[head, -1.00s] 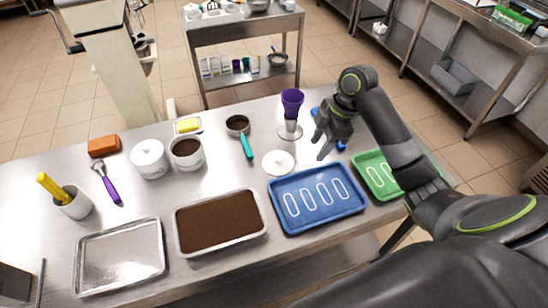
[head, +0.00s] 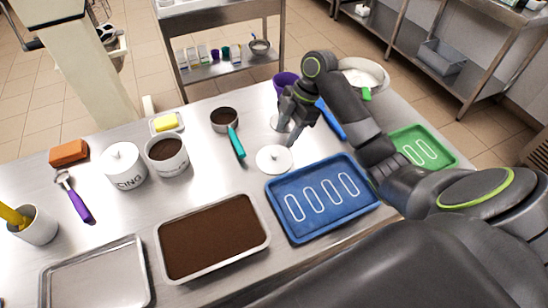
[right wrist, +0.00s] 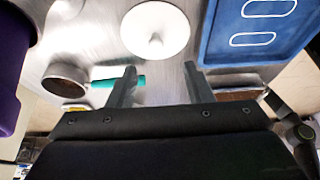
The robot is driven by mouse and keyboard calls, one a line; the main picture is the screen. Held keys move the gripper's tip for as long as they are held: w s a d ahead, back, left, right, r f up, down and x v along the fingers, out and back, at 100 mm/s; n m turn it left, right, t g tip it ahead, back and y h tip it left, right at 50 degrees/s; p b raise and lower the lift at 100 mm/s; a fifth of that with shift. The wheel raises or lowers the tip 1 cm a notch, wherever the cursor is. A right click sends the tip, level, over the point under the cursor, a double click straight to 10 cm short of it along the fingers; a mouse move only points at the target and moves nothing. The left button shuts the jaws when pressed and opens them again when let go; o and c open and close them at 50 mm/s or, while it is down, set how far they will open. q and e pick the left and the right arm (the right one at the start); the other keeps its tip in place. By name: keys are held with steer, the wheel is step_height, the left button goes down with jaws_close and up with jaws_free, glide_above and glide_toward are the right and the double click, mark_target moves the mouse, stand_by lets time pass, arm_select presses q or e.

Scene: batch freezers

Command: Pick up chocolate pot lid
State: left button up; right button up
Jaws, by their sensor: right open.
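The chocolate pot lid (head: 274,159) is a round white disc with a small knob. It lies flat on the steel table, left of the blue tray. The open chocolate pot (head: 167,155), a white pot with brown contents, stands further left. My right gripper (head: 287,130) is open and empty, just behind and above the lid in the head view. In the right wrist view the lid (right wrist: 156,30) lies ahead of the open fingers (right wrist: 159,78), apart from them, with its knob showing.
The blue tray (head: 283,222) is close to the lid's right. A pan of brown filling (head: 162,262) is in front. Bare table surrounds the lid.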

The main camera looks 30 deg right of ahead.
mark_target(275, 153)
steer(key=x, duration=0.2)
steer(key=shift+s+a+f, duration=0.1)
steer(key=shift+a+f, duration=0.05)
steer(key=shift+f, duration=0.2)
steer(key=x, duration=0.1)
steer(key=p+x, duration=0.1)
steer(key=x, duration=0.1)
steer(key=p+x, duration=0.1)
steer(key=shift+w+f, duration=0.3)
steer(key=shift+w, duration=0.05)
arm_select(q)
steer(key=r, duration=0.1)
steer(key=w+r, duration=0.1)
steer(key=shift+w+r, duration=0.3)
steer(key=shift+r, duration=0.1)
arm_select(e)
steer(key=shift+f, duration=0.4)
jaws_close()
